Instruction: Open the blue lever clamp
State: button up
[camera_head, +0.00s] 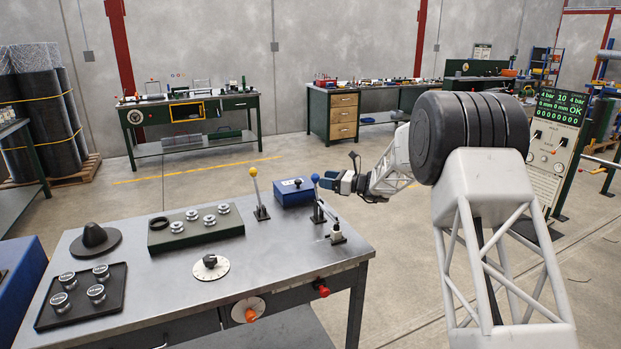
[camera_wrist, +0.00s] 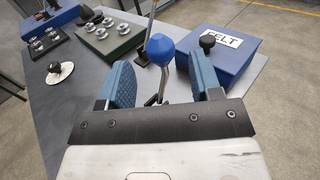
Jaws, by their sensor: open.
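The blue lever clamp has a round blue knob (camera_head: 315,178) on a thin metal stem, standing nearly upright at the right end of the metal table. In the wrist view the blue knob (camera_wrist: 160,48) shows large, with its stem running down between my fingers. My gripper (camera_head: 324,181) is at knob height, just right of the knob in the head view. In the wrist view my gripper (camera_wrist: 162,78) is open, with a blue pad on each side of the lever. Gaps show between pads and lever; I see no contact. The clamp's base is partly hidden in the wrist view.
A blue box (camera_head: 293,193), labelled FELT in the wrist view (camera_wrist: 222,52), sits close behind the blue lever.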

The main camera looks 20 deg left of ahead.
jog(key=a, duration=0.6)
jog(key=shift+a, duration=0.3)
jog(key=shift+c, duration=0.2)
grip_shut()
